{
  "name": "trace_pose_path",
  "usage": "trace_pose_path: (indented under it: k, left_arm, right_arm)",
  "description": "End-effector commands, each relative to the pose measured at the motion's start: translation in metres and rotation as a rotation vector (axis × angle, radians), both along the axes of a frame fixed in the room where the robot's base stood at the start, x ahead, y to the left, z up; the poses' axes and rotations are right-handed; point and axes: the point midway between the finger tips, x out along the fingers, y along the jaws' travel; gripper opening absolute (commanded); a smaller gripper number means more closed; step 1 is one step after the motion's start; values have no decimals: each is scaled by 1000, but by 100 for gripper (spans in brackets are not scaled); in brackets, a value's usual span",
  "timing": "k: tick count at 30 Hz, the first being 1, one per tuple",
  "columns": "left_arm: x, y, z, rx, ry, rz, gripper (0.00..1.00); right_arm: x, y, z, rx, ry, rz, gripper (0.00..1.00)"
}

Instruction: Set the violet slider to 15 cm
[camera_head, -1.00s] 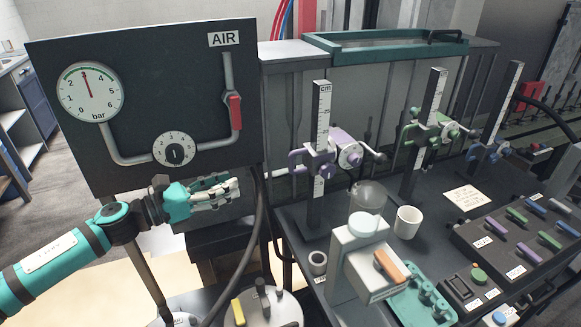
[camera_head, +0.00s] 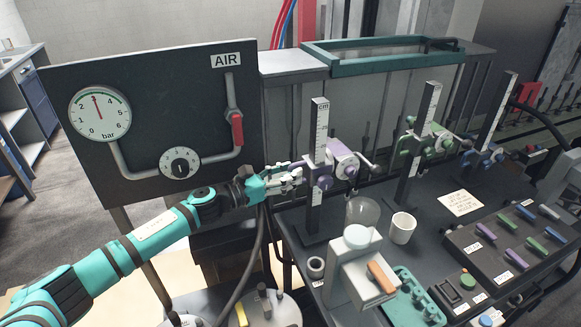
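The violet slider (camera_head: 322,180) is clamped around the left upright scale post (camera_head: 317,212), which is marked "cm" at its top. A violet-ended cylinder (camera_head: 340,152) is fixed on its right side. The slider sits around the middle of the post; the scale numbers are too small to read. My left gripper (camera_head: 292,176), teal with pale fingers, is at the slider's left side and covers its left knob. The fingers look close to or touching it; I cannot tell whether they are closed on anything. My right gripper is not in view.
A green slider (camera_head: 412,140) and a blue slider (camera_head: 478,158) sit on posts to the right. A black AIR panel (camera_head: 150,90) stands behind my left arm. A clear cup (camera_head: 362,212), a white mug (camera_head: 402,228) and a switch box (camera_head: 500,245) crowd the bench.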

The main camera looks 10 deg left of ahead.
Motion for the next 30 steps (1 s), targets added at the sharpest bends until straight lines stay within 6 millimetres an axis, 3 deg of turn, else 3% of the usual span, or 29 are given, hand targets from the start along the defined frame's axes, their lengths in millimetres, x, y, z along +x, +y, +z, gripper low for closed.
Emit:
trace_pose_path:
  k: [12,21,30]
  left_arm:
    - [7,-7,0,1,0,-1,36]
    - [7,-6,0,1,1,2,0]
    - [8,-4,1,0,0,7,0]
  right_arm:
    - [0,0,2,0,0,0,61]
    - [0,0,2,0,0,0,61]
    - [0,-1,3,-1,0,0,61]
